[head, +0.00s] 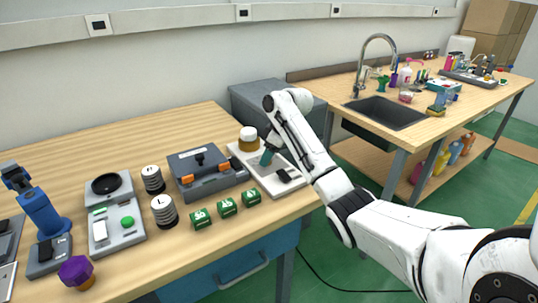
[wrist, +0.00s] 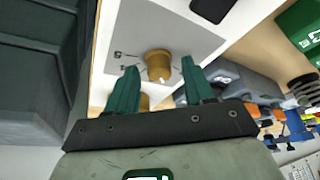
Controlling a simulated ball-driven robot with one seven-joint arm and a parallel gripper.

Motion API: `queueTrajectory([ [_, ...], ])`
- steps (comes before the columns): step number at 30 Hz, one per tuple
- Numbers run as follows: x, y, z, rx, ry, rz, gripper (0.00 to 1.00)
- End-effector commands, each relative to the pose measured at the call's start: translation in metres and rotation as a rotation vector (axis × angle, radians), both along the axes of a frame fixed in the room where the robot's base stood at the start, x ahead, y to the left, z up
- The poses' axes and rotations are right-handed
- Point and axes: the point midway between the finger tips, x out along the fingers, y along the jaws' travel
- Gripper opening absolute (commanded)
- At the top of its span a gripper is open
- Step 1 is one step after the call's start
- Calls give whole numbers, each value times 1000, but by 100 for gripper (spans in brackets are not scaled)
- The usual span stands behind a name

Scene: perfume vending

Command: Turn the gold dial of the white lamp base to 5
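The white lamp base (head: 262,180) lies on the workbench, a flat white slab with a grey plate and a dark patch on top. In the wrist view its gold dial (wrist: 158,66) stands up from the grey plate (wrist: 175,35), with small printed marks around it, too small to read. A pale mark shows on the dial's near edge. My gripper (head: 266,157) is over the base. In the wrist view its two green fingers (wrist: 160,78) are spread, one either side of the dial, with gaps to both. In the head view my gripper hides the dial.
An amber jar with a white top (head: 248,138) stands close behind my gripper. A grey toolbox (head: 207,172) is left of the base, green blocks (head: 227,207) in front. A large grey box (head: 270,105) is behind. The sink bench (head: 400,115) is to the right.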

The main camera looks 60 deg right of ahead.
Motion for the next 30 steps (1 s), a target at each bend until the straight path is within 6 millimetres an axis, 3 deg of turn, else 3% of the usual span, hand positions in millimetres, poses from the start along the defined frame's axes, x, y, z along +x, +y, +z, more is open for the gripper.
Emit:
queueTrajectory([
  [2, 0, 0, 0, 0, 0, 0, 44],
  [15, 0, 0, 0, 0, 0, 0, 2],
  [30, 1, 2, 5, 2, 0, -138, 1],
])
